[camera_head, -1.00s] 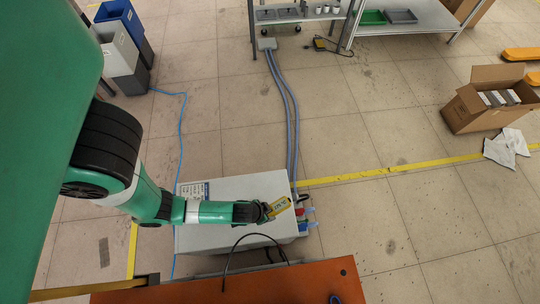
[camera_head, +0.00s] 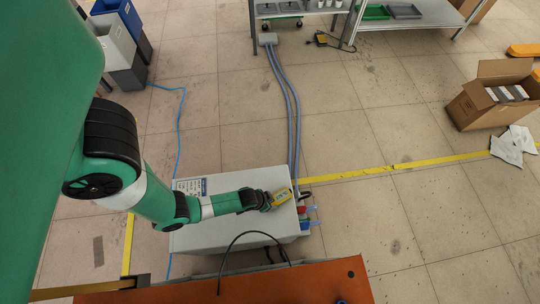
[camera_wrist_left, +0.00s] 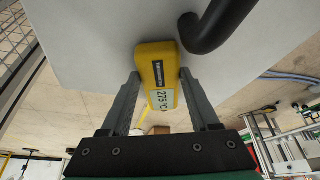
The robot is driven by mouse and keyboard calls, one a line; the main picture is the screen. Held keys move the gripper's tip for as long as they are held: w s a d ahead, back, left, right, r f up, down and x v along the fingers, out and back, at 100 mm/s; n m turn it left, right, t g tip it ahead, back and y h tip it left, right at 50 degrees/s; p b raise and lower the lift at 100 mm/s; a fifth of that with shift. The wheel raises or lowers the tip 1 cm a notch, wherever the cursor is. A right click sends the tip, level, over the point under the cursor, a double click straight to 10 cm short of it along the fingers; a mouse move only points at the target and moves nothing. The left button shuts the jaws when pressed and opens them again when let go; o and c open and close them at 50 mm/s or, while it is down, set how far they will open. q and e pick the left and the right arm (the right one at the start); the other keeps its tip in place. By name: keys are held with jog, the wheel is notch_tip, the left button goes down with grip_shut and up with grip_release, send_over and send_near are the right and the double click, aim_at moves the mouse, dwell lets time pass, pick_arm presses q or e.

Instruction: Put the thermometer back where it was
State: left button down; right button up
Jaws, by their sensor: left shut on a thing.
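The thermometer is a small yellow device (camera_head: 281,197), held over the right part of the top of a grey cabinet (camera_head: 230,232). My left gripper (camera_head: 266,201) is shut on it. My right gripper is not in view.
Blue and red connectors (camera_head: 304,217) stick out of the cabinet's right side, with grey hoses (camera_head: 292,130) running behind. A black cable (camera_head: 240,236) arches over the orange tabletop (camera_head: 330,278) in front. An open carton (camera_head: 485,100) stands far right.

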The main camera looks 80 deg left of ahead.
pick_arm(q)
jog(key=shift+c, duration=0.6)
grip_release()
jog(key=p+v, duration=0.7)
jog(key=v, duration=0.5)
